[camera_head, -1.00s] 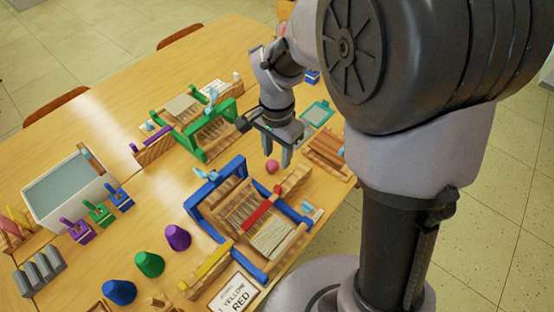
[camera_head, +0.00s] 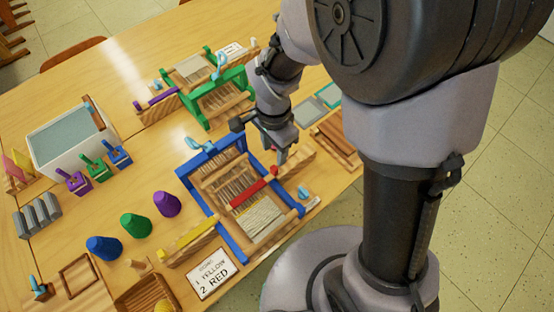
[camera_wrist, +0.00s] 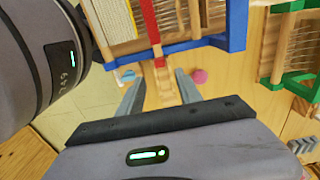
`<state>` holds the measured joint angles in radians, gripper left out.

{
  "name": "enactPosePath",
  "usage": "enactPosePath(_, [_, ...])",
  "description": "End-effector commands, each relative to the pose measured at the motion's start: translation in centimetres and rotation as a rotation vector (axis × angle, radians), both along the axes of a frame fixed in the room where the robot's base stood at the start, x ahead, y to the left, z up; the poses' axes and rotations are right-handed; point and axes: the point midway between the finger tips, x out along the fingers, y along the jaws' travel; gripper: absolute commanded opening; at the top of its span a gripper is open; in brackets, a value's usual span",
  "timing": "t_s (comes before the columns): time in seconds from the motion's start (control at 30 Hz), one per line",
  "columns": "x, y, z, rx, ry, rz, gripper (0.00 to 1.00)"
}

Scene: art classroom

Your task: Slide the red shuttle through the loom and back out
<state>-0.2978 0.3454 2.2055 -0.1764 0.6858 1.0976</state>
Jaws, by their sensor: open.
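The blue-framed loom (camera_head: 228,245) stands on the table with pale warp threads and a woven patch. The red shuttle (camera_head: 254,190) lies across it, reaching its right side bar. In the wrist view the red shuttle (camera_wrist: 151,22) crosses the blue frame (camera_wrist: 190,46), its end standing out over a wooden rest (camera_wrist: 166,88). My gripper (camera_head: 279,156) is just beyond the shuttle's right end. In the wrist view my gripper (camera_wrist: 160,90) is open, with its fingers apart on either side of the rest. No finger visibly touches the shuttle.
A yellow shuttle (camera_head: 190,238) sits on a wooden rest at the loom's left. A card (camera_head: 212,272) reads "1 YELLOW 2 RED". A green loom (camera_head: 207,112) stands behind. Purple, green and blue cones stand left. A pink ball (camera_wrist: 199,76) lies near my fingers.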

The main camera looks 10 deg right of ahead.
Motion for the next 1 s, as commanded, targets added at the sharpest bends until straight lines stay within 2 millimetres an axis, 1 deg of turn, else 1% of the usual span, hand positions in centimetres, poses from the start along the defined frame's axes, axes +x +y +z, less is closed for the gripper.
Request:
enactPosePath(0.03, [-0.1, -0.1, -2.1, -0.001, 0.004, -0.001, 0.42])
enactPosePath(0.1, [-0.1, -0.1, -4.2, -0.001, 0.004, 0.001, 0.42])
enactPosePath(0.2, [-0.1, -0.1, -6.7, -0.001, 0.003, -0.001, 0.42])
enactPosePath(0.3, [0.0, -0.1, -8.4, -0.001, 0.001, 0.000, 0.42])
enactPosePath(0.4, [0.0, -0.1, -9.4, -0.001, 0.001, 0.001, 0.42])
enactPosePath(0.5, [0.0, -0.1, -9.8, 0.000, 0.000, 0.000, 0.42])
enactPosePath(0.73, [0.0, -0.1, -9.7, 0.000, 0.000, 0.000, 0.42])
enactPosePath(0.77, [0.0, -0.1, -9.7, 0.000, 0.000, 0.000, 0.40])
enactPosePath(0.9, [0.0, -0.1, -9.7, 0.000, 0.000, 0.000, 0.12])
enactPosePath(0.97, [0.0, -0.1, -9.7, 0.000, 0.000, 0.000, 0.01])
enactPosePath(1.0, [0.0, -0.1, -9.7, 0.000, 0.000, 0.000, 0.00])
